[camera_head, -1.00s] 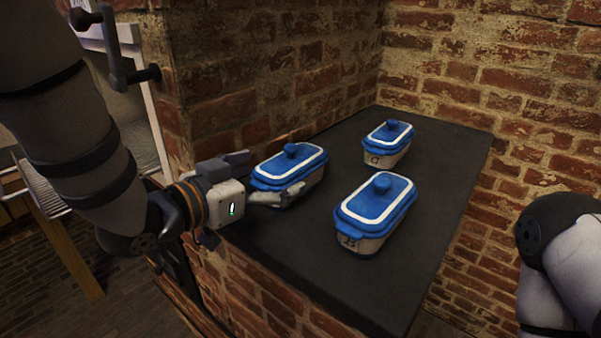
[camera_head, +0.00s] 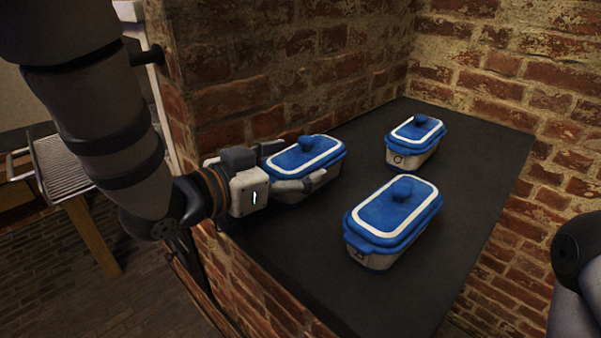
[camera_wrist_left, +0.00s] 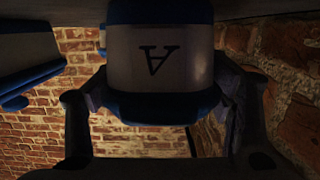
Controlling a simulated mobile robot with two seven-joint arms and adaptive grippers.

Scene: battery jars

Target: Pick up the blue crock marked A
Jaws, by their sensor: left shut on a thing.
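The blue crock marked A (camera_head: 305,155) has a white-rimmed blue lid with a knob and a pale body. It sits at the left back of the dark counter, by the brick wall. My left gripper (camera_head: 298,165) reaches in from the left, with one finger along each side of the crock, shut on it. In the left wrist view the crock (camera_wrist_left: 155,68) appears upside down between the fingers, with the letter A facing the camera. Its far side is hidden. My right gripper is out of view.
A second blue-lidded crock (camera_head: 393,215) stands at the front right, its mark hard to read. A third (camera_head: 414,140), with a round-looking mark, stands at the back right. The dark counter (camera_head: 300,250) is clear at the front. Brick walls bound the back and right.

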